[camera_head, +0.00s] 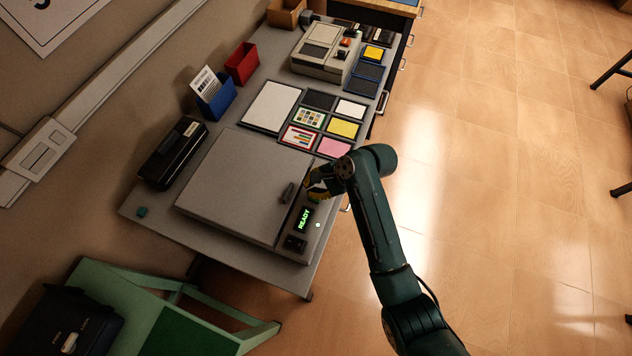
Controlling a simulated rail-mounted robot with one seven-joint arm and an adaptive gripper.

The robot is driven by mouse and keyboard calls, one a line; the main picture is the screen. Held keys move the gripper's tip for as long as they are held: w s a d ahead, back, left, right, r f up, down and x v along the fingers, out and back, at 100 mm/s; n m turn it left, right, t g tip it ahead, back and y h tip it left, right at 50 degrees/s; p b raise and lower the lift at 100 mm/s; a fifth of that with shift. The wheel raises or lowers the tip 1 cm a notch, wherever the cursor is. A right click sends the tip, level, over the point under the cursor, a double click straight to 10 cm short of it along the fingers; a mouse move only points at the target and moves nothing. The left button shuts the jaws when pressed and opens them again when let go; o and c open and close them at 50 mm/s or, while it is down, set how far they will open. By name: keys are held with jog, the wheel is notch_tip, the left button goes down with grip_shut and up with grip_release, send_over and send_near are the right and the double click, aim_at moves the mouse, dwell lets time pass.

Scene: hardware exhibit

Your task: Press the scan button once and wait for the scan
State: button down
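A flat grey scanner (237,185) with its lid down lies on the near part of the grey table. Its front panel carries a small display (304,218) showing "READY" in green letters. A dark block (295,243) sits at the panel's near end. My gripper (314,193) is over the far end of the panel, just beyond the display. It hides that part of the panel. I cannot tell whether it touches the panel or which part is the scan button. The finger opening is too small to make out.
Colored cards and dark trays (342,128) lie beyond the scanner, near a beige machine (325,51). A black device (173,154) stands at the left, with blue (217,104) and red (242,64) holders beyond it. A green stand (150,310) is nearby. The floor right of the table is open.

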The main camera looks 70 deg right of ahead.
jog(key=shift+f, duration=0.15)
jog(key=shift+f+p, duration=0.3)
jog(key=shift+f, duration=0.5)
dwell(0.9)
jog(key=shift+r+p, duration=0.95)
jog(key=shift+p, duration=0.4)
jog(key=shift+r, duration=0.1)
notch_tip(320, 180, up, 5)
jog(key=p, duration=0.6)
